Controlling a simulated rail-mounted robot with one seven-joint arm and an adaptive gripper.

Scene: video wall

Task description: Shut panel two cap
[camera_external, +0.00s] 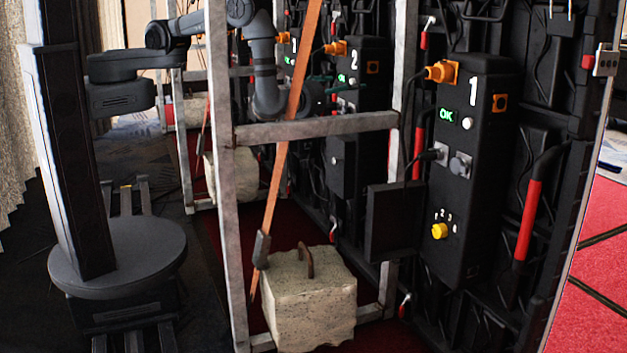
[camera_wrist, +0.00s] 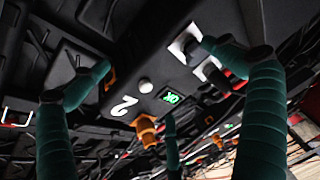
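Panel two (camera_external: 360,110) is a black box marked "2", with a green OK display; it also appears turned over in the wrist view (camera_wrist: 123,106). Two pale square sockets (camera_wrist: 185,43) sit on its face, with dark parts at them. I cannot tell clearly which dark part is the cap or how far it is open. My gripper (camera_wrist: 156,55) has its green fingers spread. The right fingertip is close to the upper socket; contact is unclear. The left fingertip is near an orange fitting, partly covering it. In the external view my gripper (camera_external: 325,85) is small, at panel two's left side.
An orange plug (camera_wrist: 147,131) and white button (camera_wrist: 146,86) are on panel two. A metal frame (camera_external: 310,130) and orange strap (camera_external: 295,100) cross in front of my arm. A stone-like weight (camera_external: 310,305) stands below. Panel one (camera_external: 470,200) is nearer, at right.

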